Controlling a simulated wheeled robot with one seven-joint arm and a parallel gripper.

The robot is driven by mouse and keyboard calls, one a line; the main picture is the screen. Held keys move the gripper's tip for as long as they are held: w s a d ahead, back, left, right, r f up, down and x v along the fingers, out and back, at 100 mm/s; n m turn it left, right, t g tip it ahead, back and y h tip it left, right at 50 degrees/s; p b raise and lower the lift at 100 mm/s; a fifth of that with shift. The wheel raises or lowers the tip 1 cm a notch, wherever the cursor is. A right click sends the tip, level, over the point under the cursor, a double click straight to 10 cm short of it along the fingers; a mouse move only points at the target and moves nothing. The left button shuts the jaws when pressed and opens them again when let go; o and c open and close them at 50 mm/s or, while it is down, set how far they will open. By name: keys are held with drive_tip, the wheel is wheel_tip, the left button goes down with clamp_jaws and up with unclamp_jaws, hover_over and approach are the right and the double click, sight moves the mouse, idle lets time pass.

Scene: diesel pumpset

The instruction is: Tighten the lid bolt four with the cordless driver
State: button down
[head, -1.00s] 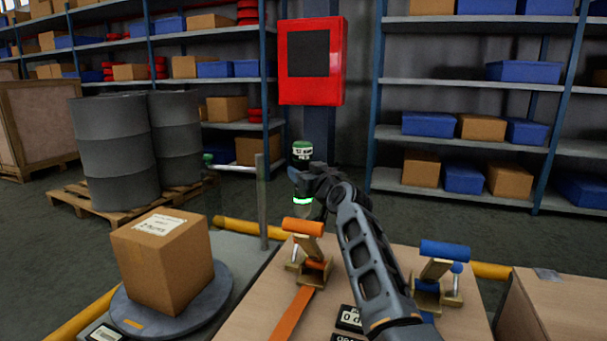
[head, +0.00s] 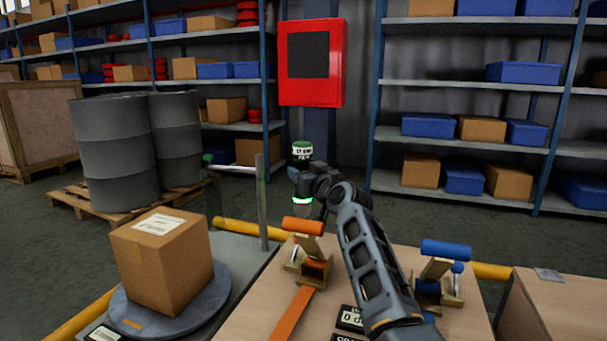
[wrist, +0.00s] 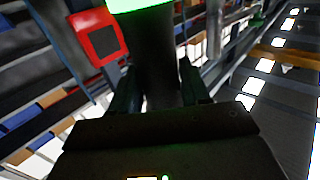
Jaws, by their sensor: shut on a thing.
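My gripper (head: 303,180) is shut on a dark upright cylinder, which I take to be the cordless driver (head: 302,150). In the head view its green top with a white label sticks up above the gripper, and a green lit ring shows below. In the wrist view the driver's dark body (wrist: 152,55) stands between the two fingers (wrist: 158,92), with the bright green ring at the top edge. The driver is held in the air beyond the orange-handled clamp. Its lower tip cannot be made out. No lid or lid bolt four can be made out.
An orange-handled clamp (head: 311,255) and a blue-handled clamp (head: 440,272) stand on the wooden bench (head: 250,310), either side of my arm. A cardboard box (head: 162,262) sits on a round plate at left. A grey post (head: 262,200) rises left of my gripper.

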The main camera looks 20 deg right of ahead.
sight(307, 156)
drive_tip(key=shift+f+b, duration=0.5)
drive_tip(key=shift+f, duration=0.05)
idle(1.1)
drive_tip(key=shift+r, duration=0.1)
idle(0.3)
drive_tip(key=shift+r+p, duration=1.75)
drive_tip(key=shift+r, duration=1)
